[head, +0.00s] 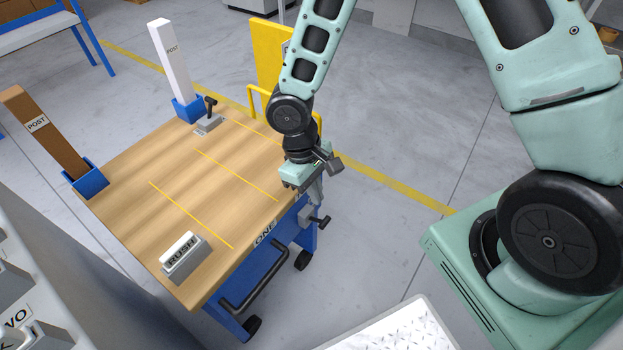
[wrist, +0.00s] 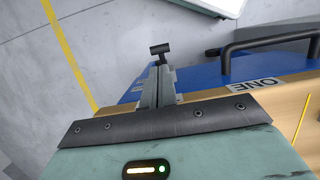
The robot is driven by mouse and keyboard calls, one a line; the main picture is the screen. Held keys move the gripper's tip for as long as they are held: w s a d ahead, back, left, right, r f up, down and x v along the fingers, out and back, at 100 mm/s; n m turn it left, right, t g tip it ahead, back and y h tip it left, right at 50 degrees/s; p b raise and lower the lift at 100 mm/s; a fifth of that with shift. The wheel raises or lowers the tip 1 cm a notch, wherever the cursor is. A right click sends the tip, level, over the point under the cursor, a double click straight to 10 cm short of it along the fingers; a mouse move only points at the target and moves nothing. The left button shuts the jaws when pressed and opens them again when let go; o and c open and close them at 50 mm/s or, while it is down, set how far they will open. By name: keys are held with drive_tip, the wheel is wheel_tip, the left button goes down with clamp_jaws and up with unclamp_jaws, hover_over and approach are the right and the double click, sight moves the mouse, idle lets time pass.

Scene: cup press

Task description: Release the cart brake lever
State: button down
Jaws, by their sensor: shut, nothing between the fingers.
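The cart (head: 130,165) has a wooden top and a blue frame, with a label ONE on its near side. A lever with a black T-shaped knob (head: 320,221) sticks out from the blue side near the right corner; the knob also shows in the wrist view (wrist: 160,49), just past my fingertips. My gripper (head: 316,198) is shut and empty, pointing down by the cart's right edge, close above this lever. In the wrist view its fingers (wrist: 157,85) are together. I cannot tell whether they touch the lever.
A second small black-knobbed lever (head: 210,106) stands on the cart top. A white post (head: 170,58) and a brown post (head: 45,130) stand in blue sockets. A RUSH block (head: 183,258) lies at the front. A black push handle (head: 253,285) juts out.

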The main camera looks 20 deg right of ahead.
sight(324, 221)
drive_tip(key=b+x, duration=0.1)
drive_tip(key=x, duration=0.5)
drive_tip(key=shift+s+d+f, duration=0.1)
drive_tip(key=shift+f, duration=0.15)
drive_tip(key=shift+b, duration=0.4)
